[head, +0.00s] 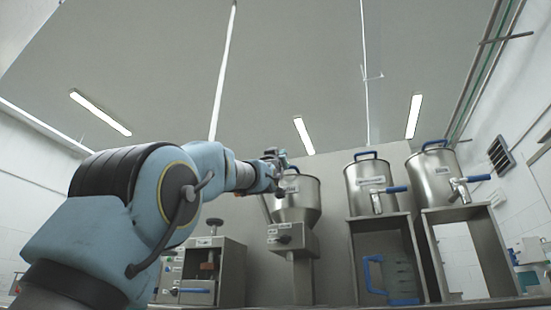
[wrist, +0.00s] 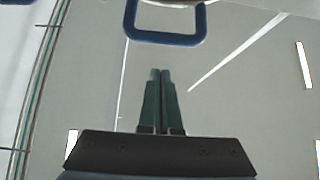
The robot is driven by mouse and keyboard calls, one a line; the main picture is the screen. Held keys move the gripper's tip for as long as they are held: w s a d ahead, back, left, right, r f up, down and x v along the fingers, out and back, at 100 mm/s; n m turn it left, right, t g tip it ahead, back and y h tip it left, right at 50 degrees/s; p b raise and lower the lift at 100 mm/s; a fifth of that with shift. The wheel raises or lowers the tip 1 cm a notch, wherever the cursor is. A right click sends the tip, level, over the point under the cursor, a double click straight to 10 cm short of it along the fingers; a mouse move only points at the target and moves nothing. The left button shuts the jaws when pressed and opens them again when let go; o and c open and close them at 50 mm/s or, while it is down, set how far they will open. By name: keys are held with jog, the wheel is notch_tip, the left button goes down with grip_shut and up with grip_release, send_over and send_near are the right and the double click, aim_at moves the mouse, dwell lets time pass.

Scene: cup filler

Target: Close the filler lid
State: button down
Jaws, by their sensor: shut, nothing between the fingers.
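The filler (head: 297,210) is a steel hopper with a conical lower part on a stand, in the middle of the head view. A blue handle (head: 293,168) shows at its top, partly behind my gripper (head: 280,158). I cannot tell whether the lid is fully down. My gripper is at the upper left of the hopper. In the wrist view my gripper (wrist: 161,72) is shut and empty, its fingers pointing towards a blue U-shaped handle (wrist: 165,40). A gap shows between the fingertips and this handle, which is probably the lid's.
Two steel tanks with blue-handled taps, one in the middle right (head: 371,188) and one further right (head: 434,177), stand on metal frames. A clear jug (head: 400,275) with a blue handle is under the nearer tank. A steel machine (head: 230,265) stands left of the filler.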

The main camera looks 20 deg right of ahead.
jog(key=f+b+v, duration=0.1)
jog(key=v, duration=0.8)
jog(key=shift+w+d, duration=0.15)
jog(key=shift+w, duration=0.05)
jog(key=shift+f, duration=0.15)
